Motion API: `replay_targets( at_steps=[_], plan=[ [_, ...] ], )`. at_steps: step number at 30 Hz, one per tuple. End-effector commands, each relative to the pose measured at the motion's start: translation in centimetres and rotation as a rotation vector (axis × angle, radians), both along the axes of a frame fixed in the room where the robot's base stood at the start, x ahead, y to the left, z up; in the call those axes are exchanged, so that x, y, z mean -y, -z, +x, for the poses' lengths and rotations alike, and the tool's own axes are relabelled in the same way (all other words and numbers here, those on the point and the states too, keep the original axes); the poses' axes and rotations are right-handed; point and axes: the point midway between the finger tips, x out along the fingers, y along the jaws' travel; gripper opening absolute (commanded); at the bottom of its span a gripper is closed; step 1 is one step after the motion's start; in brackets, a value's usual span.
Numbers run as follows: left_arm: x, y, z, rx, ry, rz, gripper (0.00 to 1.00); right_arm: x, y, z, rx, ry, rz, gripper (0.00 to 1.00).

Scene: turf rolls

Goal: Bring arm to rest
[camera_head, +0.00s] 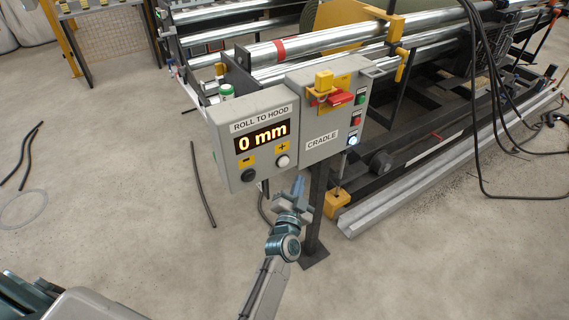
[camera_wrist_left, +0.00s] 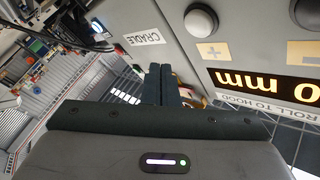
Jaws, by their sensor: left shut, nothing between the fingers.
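My left gripper (camera_head: 299,186) is in front of the post, just below the control boxes. In the left wrist view its two dark fingers (camera_wrist_left: 162,84) lie together, shut with nothing between them. The grey "ROLL TO HOOD" box (camera_head: 224,160) shows "0 mm" on its display (camera_head: 263,137). Its white plus button (camera_head: 283,161) is above the fingertips in the head view, and the fingers look apart from it. In the wrist view the plus button (camera_wrist_left: 201,20) is at the upper right. My right gripper is not in view.
The "CRADLE" box (camera_head: 311,119) beside it carries a red switch (camera_head: 340,98) and small buttons. A dark post (camera_head: 317,205) supports the boxes. Metal rollers (camera_head: 310,42) and a long rail (camera_head: 440,176) lie behind. The concrete floor at left is mostly clear, with some loose black cables (camera_head: 203,185).

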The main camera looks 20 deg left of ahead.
Motion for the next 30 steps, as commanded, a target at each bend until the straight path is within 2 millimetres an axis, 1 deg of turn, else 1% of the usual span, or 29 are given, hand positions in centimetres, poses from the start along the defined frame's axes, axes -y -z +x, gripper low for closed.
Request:
replay_targets(
  at_steps=[20, 21, 23, 26, 27, 29, 30],
  plan=[
    [0.0, 0.0, 0.0, 0.000, 0.000, 0.000, 0.00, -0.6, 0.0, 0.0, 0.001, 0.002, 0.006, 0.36],
    [0.0, 0.2, 0.0, -0.004, 0.002, -0.001, 0.00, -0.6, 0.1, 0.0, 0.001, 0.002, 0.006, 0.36],
    [0.1, 1.6, -0.2, -0.030, 0.013, -0.009, 0.00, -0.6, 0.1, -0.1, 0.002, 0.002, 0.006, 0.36],
    [0.3, 6.0, -1.0, -0.113, 0.045, -0.040, 0.00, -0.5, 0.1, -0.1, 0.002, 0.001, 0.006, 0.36],
    [0.3, 8.6, -1.7, -0.164, 0.062, -0.056, 0.00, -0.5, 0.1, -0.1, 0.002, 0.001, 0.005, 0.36],
    [0.3, 12.8, -3.0, -0.246, 0.083, -0.091, 0.00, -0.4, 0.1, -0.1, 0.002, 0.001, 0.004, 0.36],
    [0.3, 15.7, -4.1, -0.308, 0.096, -0.117, 0.00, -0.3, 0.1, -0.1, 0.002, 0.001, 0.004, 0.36]
  ],
)
